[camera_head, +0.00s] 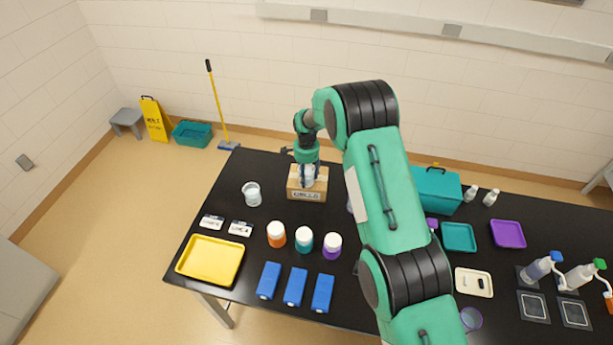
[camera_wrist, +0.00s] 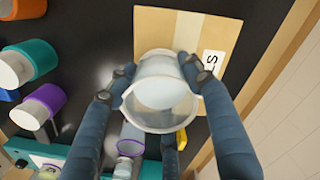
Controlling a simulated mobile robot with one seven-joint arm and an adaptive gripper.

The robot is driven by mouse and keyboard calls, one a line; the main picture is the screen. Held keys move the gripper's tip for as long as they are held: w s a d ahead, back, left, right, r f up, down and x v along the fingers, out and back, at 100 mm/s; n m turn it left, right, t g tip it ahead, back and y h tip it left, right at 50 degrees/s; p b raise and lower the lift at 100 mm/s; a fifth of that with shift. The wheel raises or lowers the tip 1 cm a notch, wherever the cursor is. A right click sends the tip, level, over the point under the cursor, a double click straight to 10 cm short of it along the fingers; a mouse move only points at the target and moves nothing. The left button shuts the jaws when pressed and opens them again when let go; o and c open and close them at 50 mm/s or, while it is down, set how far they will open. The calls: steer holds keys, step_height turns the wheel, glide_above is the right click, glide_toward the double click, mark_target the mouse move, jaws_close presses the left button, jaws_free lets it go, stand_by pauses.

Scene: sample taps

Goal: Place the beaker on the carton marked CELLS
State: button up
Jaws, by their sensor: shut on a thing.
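My gripper (camera_head: 309,180) is shut on a clear beaker (camera_wrist: 160,98), with fingers on both sides of it. In the head view the beaker (camera_head: 308,172) is at the top of the brown carton (camera_head: 307,195), whose front label is small and hard to read. In the wrist view the carton (camera_wrist: 172,25) lies just beyond the beaker, with part of a white label ending in S. The beaker overlaps the carton's near part there. I cannot tell whether the beaker touches the carton top.
A second clear beaker (camera_head: 251,194) stands left of the carton on the black table (camera_head: 225,185). Orange, teal and purple-banded jars (camera_head: 304,240) stand in front. A yellow tray (camera_head: 210,260) and blue boxes (camera_head: 295,287) are nearer. A teal case (camera_head: 437,190) is to the right.

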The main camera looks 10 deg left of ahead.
steer(key=o, duration=1.3)
steer(key=shift+f, duration=0.1)
steer(key=shift+r, duration=0.2)
steer(key=shift+r+b, duration=0.9)
steer(key=shift+r, duration=5.05)
